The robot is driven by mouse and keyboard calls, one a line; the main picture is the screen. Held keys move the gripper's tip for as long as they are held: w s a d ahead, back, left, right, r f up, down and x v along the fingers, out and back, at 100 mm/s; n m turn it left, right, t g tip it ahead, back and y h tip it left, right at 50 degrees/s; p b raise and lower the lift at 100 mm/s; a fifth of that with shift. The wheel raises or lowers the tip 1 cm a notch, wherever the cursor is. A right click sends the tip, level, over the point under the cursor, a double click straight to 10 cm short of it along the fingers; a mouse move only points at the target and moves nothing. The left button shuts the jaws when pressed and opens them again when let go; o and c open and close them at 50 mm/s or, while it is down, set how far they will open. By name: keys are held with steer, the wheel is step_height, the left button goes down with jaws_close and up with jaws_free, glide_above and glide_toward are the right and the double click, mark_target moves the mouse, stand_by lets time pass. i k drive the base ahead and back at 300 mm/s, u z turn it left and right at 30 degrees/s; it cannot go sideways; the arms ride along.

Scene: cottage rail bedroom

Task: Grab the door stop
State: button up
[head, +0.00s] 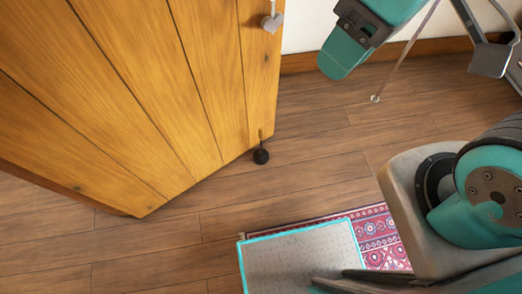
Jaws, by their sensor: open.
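The door stop (261,156) is a small dark knob with a short brass-coloured stem at the bottom corner of the wooden door (165,85). It is in plain view, just above the floor. My gripper (503,64) seems to be the grey linked fingers at the upper right edge, partly cut off by the frame. It is open and well to the right of the door stop, not touching it. I see nothing held in it. A teal part of my arm hangs at the top, between the door and the grey fingers.
A heart-shaped grey piece (272,21) hangs on the door. A patterned pink rug (385,238) lies at the lower right, partly hidden by my body. A thin rod with a round tip (376,98) slants down at the upper right. Bare wooden floor (325,150) lies right of the door stop.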

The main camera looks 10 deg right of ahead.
mark_target(260, 156)
steer(key=u, duration=1.6)
steer(key=i, duration=1.1)
steer(key=z, duration=2.75)
